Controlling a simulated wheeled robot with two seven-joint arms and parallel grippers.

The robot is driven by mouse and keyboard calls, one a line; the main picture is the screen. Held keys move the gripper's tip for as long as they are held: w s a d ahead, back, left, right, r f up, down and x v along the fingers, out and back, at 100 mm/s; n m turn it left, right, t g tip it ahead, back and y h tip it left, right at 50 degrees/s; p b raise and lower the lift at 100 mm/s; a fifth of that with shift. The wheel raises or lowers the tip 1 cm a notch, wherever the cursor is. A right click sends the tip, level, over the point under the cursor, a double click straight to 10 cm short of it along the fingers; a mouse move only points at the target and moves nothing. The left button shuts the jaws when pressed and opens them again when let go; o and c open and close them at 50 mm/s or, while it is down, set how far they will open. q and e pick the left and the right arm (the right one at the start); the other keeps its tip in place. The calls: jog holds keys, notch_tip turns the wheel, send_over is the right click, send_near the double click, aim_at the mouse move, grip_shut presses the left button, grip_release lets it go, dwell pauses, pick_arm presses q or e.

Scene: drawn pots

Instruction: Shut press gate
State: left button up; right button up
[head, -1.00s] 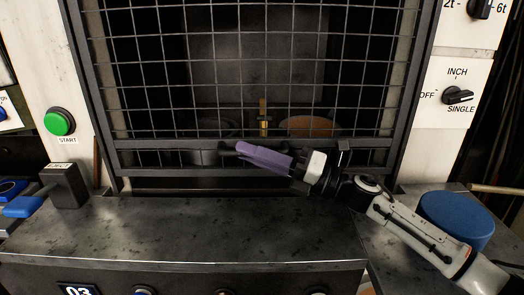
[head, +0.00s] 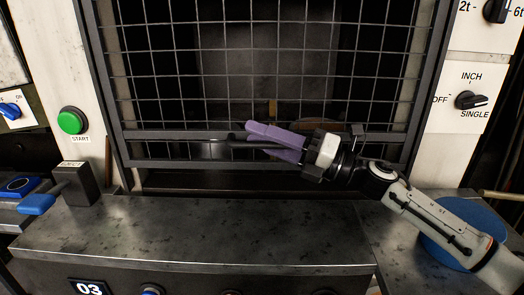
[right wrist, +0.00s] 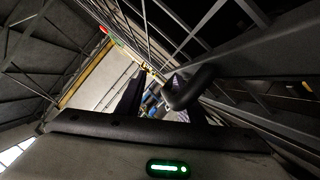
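The press gate (head: 232,101) is a dark-framed wire-mesh panel filling the top middle of the head view. A dark gap shows between its lower rail (head: 170,136) and the bench. A dark bar handle (head: 357,130) runs along the rail, partly hidden by my gripper. My right gripper (head: 268,141), with purple fingers, is at the handle, with a dark bar showing between the fingers. In the right wrist view, the fingers stand apart and the handle's curved end (right wrist: 190,90) overlaps the right finger. I see no firm grip. My left gripper is not in view.
A blue round thing (head: 462,235) is behind my right forearm.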

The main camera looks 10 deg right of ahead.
aim_at(263, 111)
notch_tip(263, 111, up, 5)
pick_arm(q)
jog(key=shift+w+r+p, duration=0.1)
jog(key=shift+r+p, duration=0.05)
jog(key=shift+p, duration=0.15)
pick_arm(e)
jog(key=shift+r, duration=0.35)
jog(key=shift+s, duration=0.1)
